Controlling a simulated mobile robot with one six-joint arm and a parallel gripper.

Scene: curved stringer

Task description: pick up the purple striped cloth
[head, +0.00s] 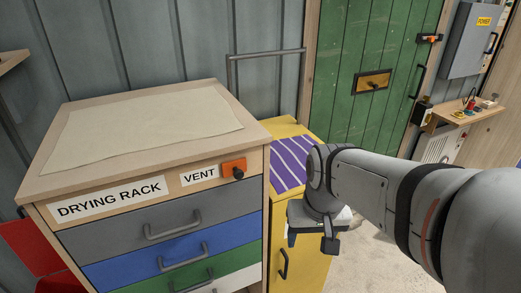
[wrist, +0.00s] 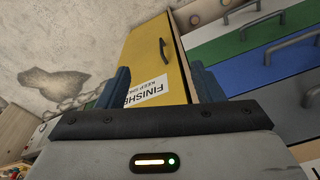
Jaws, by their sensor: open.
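The purple striped cloth (head: 286,161) lies flat on top of the yellow cabinet (head: 303,262) in the head view. It has pale stripes, and my arm covers part of its right side. My gripper (head: 315,236) appears below and to the right of the cloth in the picture, in front of the cabinet. In the wrist view my gripper (wrist: 160,84) has its two blue fingers spread apart with nothing between them. Behind them is the yellow cabinet front (wrist: 147,55) with a white label. The cloth does not show in the wrist view.
The wooden drying rack (head: 60,185) with coloured drawers stands directly left of the yellow cabinet. A grey rail (head: 265,55) rises behind the cabinet. A green door (head: 385,60) and a small wall shelf (head: 470,115) are to the right. Some bare floor (head: 360,262) shows right of the cabinet.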

